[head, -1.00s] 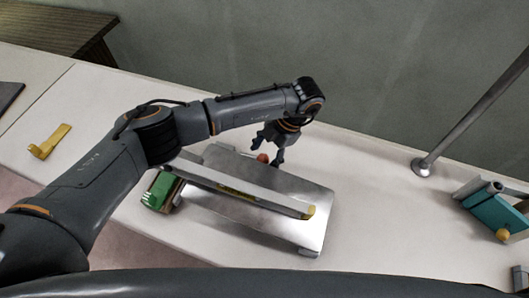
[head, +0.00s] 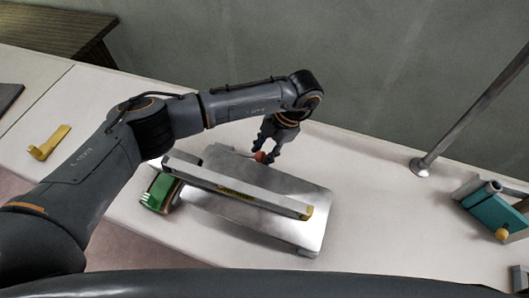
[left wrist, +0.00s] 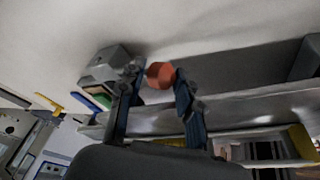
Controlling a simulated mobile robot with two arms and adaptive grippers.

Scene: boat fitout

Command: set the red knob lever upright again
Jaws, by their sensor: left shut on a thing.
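The red knob (head: 260,156) is at the far edge of a metal plate (head: 308,225) on the white counter. Its lever shaft is mostly hidden, so I cannot tell its tilt well. My left gripper (head: 265,155) reaches down from above, its fingers closed around the knob. In the left wrist view the red knob (left wrist: 159,75) sits between the two fingertips of the left gripper (left wrist: 160,78). My right gripper is not in view.
A long grey bar (head: 205,178) with yellow parts lies over the plate, near a green block (head: 160,192). A yellow bracket (head: 49,142) lies at left. A metal pole (head: 421,167) and a teal object (head: 495,212) stand at right. The counter between plate and pole is clear.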

